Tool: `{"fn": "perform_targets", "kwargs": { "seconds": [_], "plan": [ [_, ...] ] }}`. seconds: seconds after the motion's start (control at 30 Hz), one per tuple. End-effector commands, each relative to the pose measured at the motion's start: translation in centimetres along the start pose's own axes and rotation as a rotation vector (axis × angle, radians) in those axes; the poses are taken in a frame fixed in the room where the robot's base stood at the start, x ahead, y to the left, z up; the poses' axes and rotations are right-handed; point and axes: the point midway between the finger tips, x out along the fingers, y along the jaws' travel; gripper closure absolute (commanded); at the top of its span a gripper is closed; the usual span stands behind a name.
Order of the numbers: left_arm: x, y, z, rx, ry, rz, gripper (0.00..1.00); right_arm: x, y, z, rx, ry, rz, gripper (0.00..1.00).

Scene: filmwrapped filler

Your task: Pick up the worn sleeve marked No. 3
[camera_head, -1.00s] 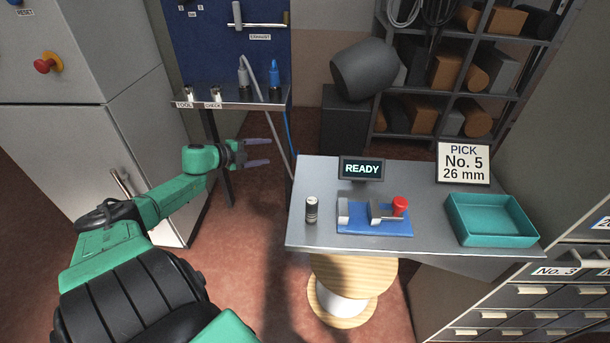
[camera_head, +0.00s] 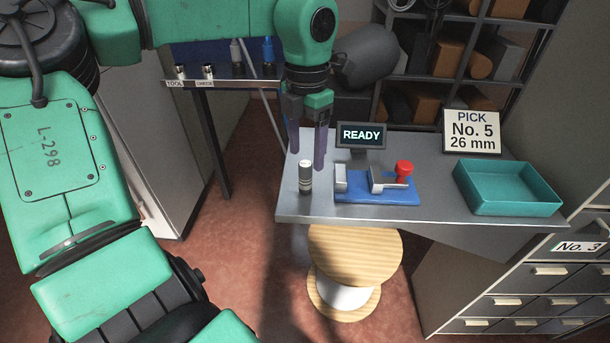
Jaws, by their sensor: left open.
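A small grey-and-black cylinder (camera_head: 306,178), apparently the worn sleeve, stands upright near the left edge of the grey table. Its marking is too small to read. My left gripper (camera_head: 307,158) hangs from above with its two purple-grey fingers pointing down, open and empty. In the picture its fingertips are just above and around the cylinder's top; whether they are directly over it or a little behind, I cannot tell. My right gripper is not in view.
On the table (camera_head: 430,217) are a blue fixture (camera_head: 377,196) with a red knob, a READY display (camera_head: 361,135), a teal tray (camera_head: 508,188) and a "PICK No. 5 26 mm" sign (camera_head: 470,132). A drawer labelled No. 3 (camera_head: 577,247) is at right. A wooden spool stands below.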

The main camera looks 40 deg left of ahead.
Motion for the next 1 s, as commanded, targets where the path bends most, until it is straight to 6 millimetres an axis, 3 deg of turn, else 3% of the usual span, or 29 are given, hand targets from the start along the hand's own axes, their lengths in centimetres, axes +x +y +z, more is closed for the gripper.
{"fn": "perform_targets", "kwargs": {
  "seconds": [0.3, 0.53, 0.57, 0.7, 0.73, 1.0],
  "plan": [
    [5.1, 0.2, -0.2, -0.001, -0.001, -0.002, 0.3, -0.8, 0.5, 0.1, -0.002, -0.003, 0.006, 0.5],
    [5.6, 0.2, -0.1, -0.002, -0.003, -0.002, 0.3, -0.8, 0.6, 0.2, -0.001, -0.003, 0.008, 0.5],
    [5.6, 0.2, -0.1, -0.002, -0.003, -0.002, 0.38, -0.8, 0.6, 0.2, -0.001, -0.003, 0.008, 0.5],
    [5.6, 0.2, -0.1, -0.002, -0.003, -0.002, 0.91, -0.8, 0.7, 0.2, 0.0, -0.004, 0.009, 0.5],
    [5.6, 0.2, -0.1, -0.002, -0.004, -0.002, 1.0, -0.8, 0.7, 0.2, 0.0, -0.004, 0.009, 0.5],
    [5.5, 0.2, -0.1, -0.002, -0.004, -0.002, 1.0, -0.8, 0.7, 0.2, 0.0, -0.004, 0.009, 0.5]
  ]
}}
